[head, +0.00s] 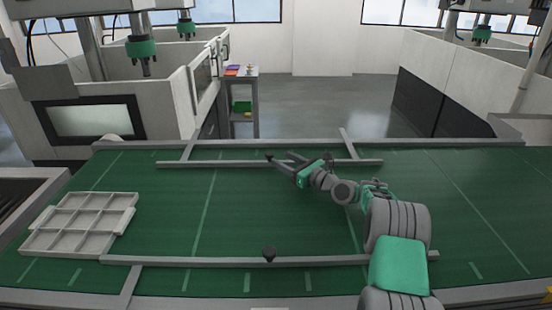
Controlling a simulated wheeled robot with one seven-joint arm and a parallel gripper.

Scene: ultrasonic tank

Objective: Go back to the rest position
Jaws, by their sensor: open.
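My gripper (279,159) is over the far side of the green conveyor belt (240,225), near the far rail. Its two dark fingers point to the far left and stand apart, open, with nothing seen between them. My arm reaches in from the lower right, stretched low over the belt.
A white compartment tray (85,222) sits at the belt's left; its compartments look empty. A grey near rail (190,261) and far rail (215,164) run along the belt. A small dark knob (269,254) is by the near rail. White machines stand behind. The belt's middle is clear.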

